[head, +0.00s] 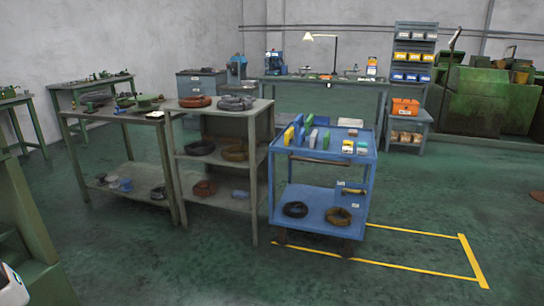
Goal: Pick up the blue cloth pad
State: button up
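I cannot identify the blue cloth pad for certain at this distance. A small blue item (240,194) lies on the bottom shelf of the grey shelf unit (222,118), to the right of a reddish-brown coil (203,188). Several upright blue, green and yellow pieces, including a blue one (298,122), stand on the top of the blue cart (320,152). Which of these is cloth is too small to tell. My gripper is not in view.
A workbench (118,112) adjoins the shelf unit on the left; the cart stands close on its right. Coils lie on the shelf unit and the cart's lower shelf. Green machinery (30,235) rises at the left edge. Open green floor (180,265) lies in front; yellow lines mark floor at right.

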aim_at(237, 193)
jog(key=i, duration=2.5)
jog(key=i+u, duration=0.15)
jog(key=i, duration=0.3)
